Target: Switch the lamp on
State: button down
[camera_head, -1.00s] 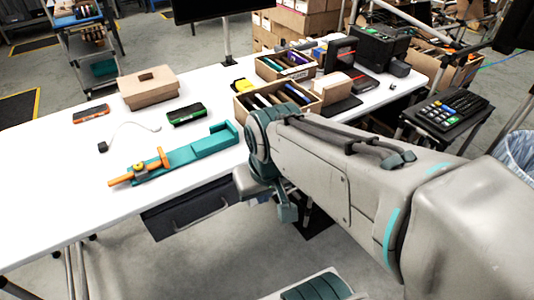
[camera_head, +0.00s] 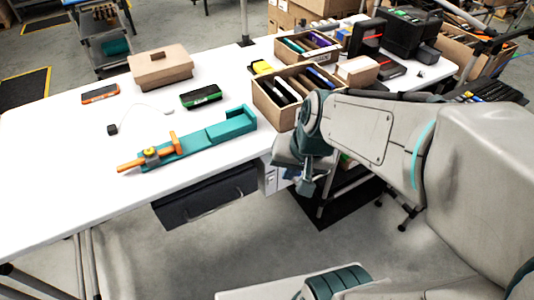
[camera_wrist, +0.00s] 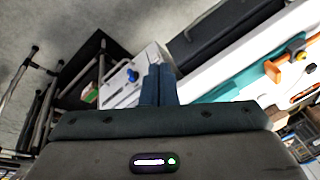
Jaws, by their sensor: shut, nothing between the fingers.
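I cannot make out a lamp for certain in either view. A small black block (camera_head: 112,129) with a thin cord lies on the left of the white table, and the cord runs to a small white piece (camera_head: 169,112). My gripper (camera_head: 306,187) is shut and empty, off the table's front edge, beside the dark drawer. Its fingers show together in the wrist view (camera_wrist: 158,86), above the floor and the area under the table.
On the white table (camera_head: 60,190) are a teal-and-orange fixture (camera_head: 205,138), a lidded carton (camera_head: 160,66), an orange device (camera_head: 100,94), a green-black device (camera_head: 201,96) and open cartons (camera_head: 290,92). A dark drawer (camera_head: 205,198) hangs below. The table's left front is clear.

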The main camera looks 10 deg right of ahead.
aim_at(271, 181)
jog(key=w+d+f+m+b, duration=0.2)
jog(key=w+f+m+b, duration=0.2)
jog(key=f, duration=0.5)
jog(key=w+d+f+m+t+b, duration=0.1)
jog(key=w+f+m, duration=0.4)
jog(key=f, duration=0.5)
jog(key=d+m+b, duration=0.1)
jog(key=m+b, duration=0.1)
jog(key=shift+w+t+b, duration=0.3)
jog(key=shift+w+b, duration=0.05)
jog(key=shift+b, duration=0.05)
jog(key=shift+w+a+f+b, duration=0.4)
jog(key=shift+w+f+b, duration=0.4)
jog(key=shift+w+f, duration=0.55)
jog(key=shift+w+a+f+b, duration=0.45)
jog(key=shift+w+f+b, duration=0.4)
jog(key=shift+w+f, duration=0.55)
jog(key=shift+w+a+f+b, duration=0.4)
jog(key=shift+w+f+b, duration=0.4)
jog(key=shift+w+f, duration=0.55)
jog(key=shift+s, duration=0.2)
